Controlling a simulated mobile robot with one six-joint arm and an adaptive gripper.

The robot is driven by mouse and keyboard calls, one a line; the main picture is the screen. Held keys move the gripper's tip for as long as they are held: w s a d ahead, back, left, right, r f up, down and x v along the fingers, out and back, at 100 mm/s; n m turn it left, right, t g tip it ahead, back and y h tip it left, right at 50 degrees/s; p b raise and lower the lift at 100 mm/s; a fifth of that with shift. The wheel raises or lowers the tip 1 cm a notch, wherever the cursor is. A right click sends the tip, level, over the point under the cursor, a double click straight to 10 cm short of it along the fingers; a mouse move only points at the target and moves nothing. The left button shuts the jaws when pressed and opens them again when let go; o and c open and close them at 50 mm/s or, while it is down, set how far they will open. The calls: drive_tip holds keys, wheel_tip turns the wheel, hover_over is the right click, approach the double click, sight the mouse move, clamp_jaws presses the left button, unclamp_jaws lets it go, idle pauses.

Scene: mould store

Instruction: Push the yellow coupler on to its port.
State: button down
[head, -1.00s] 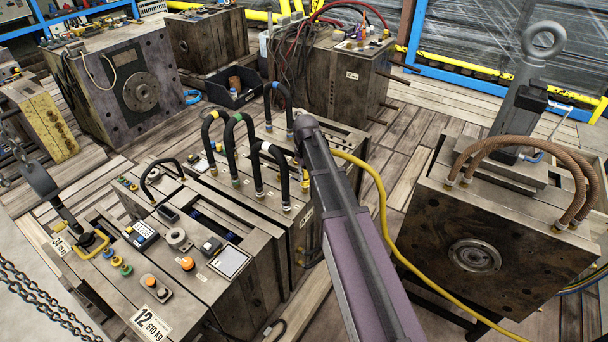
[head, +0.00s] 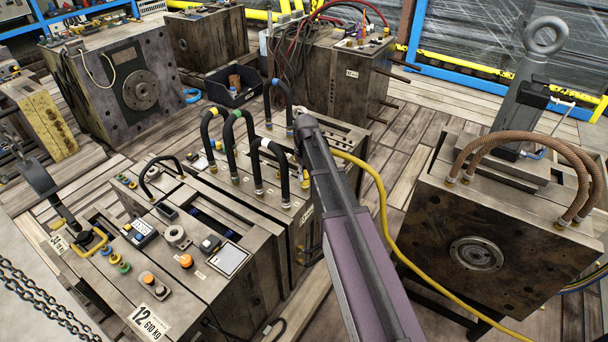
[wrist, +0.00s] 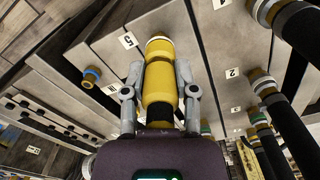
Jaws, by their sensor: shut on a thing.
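The yellow coupler (wrist: 157,84) is in the middle of the wrist view, with a grey band near its far end. My gripper (wrist: 158,83) is shut on it, one grey finger along each side. The coupler's far end points at the grey block face (wrist: 105,28), beside the label 5 (wrist: 128,40). A yellow rounded part with a pale edge (wrist: 158,44) shows at that end; I cannot tell whether it is coupler or port, nor whether they touch. In the head view my arm hides the coupler and fingers; a yellow hose (head: 380,200) runs down to the right.
A blue-ringed port (wrist: 91,76) is left of the coupler. Black hoses (wrist: 282,130) with fittings stand close on the right; they also show in the head view (head: 232,150). A block with brown hoses (head: 470,225) stands right of my arm.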

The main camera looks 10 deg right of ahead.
drive_tip(key=shift+f+b, duration=0.6)
idle(2.0)
drive_tip(key=shift+c, duration=1.5)
unclamp_jaws()
drive_tip(key=shift+s, duration=0.15)
